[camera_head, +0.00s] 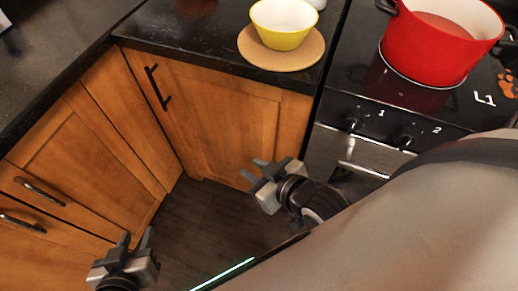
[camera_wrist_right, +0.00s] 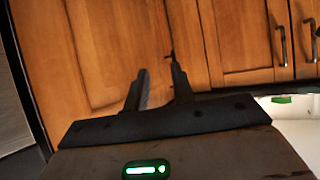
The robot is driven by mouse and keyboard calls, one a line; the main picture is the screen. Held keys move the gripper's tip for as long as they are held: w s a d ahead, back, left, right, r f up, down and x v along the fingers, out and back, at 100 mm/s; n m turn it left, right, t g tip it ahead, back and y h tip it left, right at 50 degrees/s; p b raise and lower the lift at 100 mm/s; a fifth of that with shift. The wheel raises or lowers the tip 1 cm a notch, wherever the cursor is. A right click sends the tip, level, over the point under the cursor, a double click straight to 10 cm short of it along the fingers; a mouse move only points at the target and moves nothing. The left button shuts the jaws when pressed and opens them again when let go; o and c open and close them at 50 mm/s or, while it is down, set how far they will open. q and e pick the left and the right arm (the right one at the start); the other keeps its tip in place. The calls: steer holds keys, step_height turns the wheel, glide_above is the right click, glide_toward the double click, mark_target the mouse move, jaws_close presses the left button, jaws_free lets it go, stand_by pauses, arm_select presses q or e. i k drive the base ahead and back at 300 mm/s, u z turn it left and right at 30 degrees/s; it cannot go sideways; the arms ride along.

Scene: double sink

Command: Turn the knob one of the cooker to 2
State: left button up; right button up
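The black cooker (camera_head: 350,82) stands at the right in the head view. Knob one (camera_head: 352,124) is on its front edge beside a white "1", and a second knob (camera_head: 403,138) is beside a "2". The setting of knob one is too small to read. My right gripper (camera_head: 252,170) is open and empty, below and left of knob one, apart from it, in front of the wooden cabinet. Its spread fingers also show in the right wrist view (camera_wrist_right: 157,72), where no knob is seen. My left gripper (camera_head: 137,238) is open and empty at the lower left.
A red pot (camera_head: 440,42) stands on the cooker. A yellow bowl (camera_head: 284,22) sits on a round wooden board (camera_head: 282,58) on the black counter. A silvery oven handle (camera_head: 355,166) runs below the knobs. Wooden cabinets (camera_head: 225,110) line the left. My arm covers the cooker's lower right.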

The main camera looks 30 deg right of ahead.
mark_target(353, 121)
steer(key=z, duration=2.2)
steer(key=i, duration=0.15)
steer(key=u, duration=0.55)
steer(key=k, duration=1)
steer(key=u, duration=1.7)
steer(key=i, duration=0.75)
steer(key=z, duration=1.25)
